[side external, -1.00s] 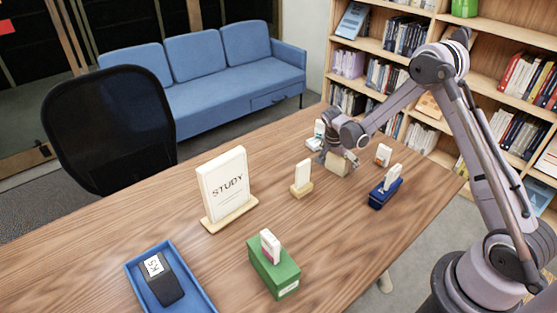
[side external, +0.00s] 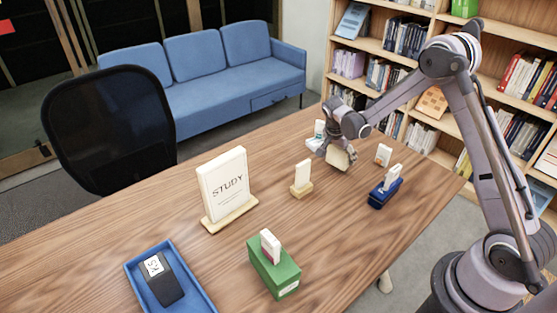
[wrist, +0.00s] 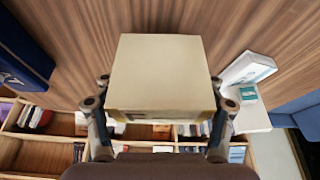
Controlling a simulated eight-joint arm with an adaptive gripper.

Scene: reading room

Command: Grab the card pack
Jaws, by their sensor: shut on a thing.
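My gripper (side external: 338,148) is shut on a plain cream block (side external: 338,160), near the far right part of the table. The block is tilted and appears to be just off the tabletop. In the wrist view, the block (wrist: 162,72) fills the middle, with a finger of my gripper (wrist: 161,105) on either side of it. Its broad face shows no print, and a brownish strip runs along its lower edge. I cannot tell from its faces whether it is the card pack.
A white-and-teal item (side external: 318,131) stands just behind my gripper. A white pack with an orange mark (side external: 383,154), a blue box (side external: 385,193), a small wooden stand (side external: 301,191), a green box (side external: 274,271), a STUDY sign (side external: 226,184) and a blue tray (side external: 201,297) surround open tabletop.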

